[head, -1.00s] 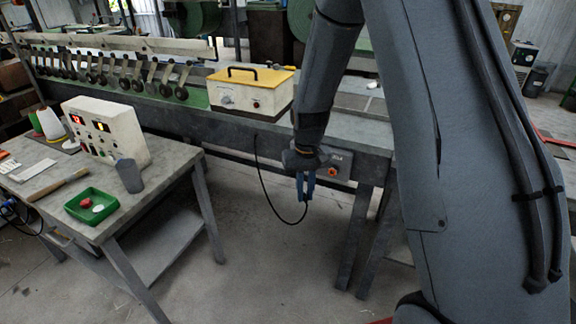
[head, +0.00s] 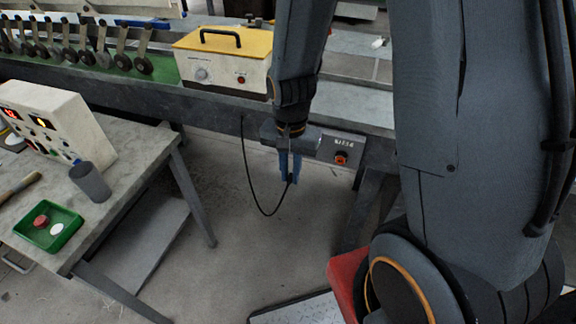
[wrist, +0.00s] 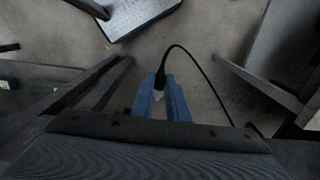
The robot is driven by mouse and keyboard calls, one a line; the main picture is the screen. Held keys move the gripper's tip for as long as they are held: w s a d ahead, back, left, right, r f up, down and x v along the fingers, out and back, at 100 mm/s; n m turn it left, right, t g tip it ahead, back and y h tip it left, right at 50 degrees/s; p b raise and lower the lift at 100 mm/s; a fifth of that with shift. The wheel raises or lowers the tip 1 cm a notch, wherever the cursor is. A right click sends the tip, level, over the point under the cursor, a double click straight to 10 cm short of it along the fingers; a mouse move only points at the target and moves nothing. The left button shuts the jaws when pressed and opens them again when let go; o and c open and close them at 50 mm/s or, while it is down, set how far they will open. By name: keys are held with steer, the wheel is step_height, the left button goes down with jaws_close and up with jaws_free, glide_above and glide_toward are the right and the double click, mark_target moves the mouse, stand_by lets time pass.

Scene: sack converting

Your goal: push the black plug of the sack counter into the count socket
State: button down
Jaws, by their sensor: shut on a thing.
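My gripper (head: 289,172) points down, its blue fingers closed on the black plug (wrist: 160,82) of a thin black cable. The plug hangs in the air in front of the machine frame, and a pale end shows between the fingers in the wrist view. The cable (head: 253,190) droops in a loop and rises to the frame at the left. I cannot make out the count socket for certain.
A yellow-lidded box (head: 215,67) stands on the machine above. At left, a table (head: 140,145) holds a white control box (head: 70,125), a grey cup (head: 90,181) and a green tray (head: 66,242). Open floor (head: 230,260) lies below my gripper.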

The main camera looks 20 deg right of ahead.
steer(key=shift+p, duration=0.4)
steer(key=shift+w+d, duration=0.55)
steer(key=shift+w, duration=0.25)
steer(key=shift+w+d, duration=0.6)
steer(key=shift+w, duration=0.2)
steer(key=shift+w+d, duration=0.55)
steer(key=shift+w, duration=0.25)
steer(key=shift+p, duration=0.7)
steer(key=shift+w+d, duration=0.6)
steer(key=shift+w, duration=0.2)
stand_by(0.7)
steer(key=c, duration=1.6)
jaws_free()
steer(key=shift+c, duration=0.2)
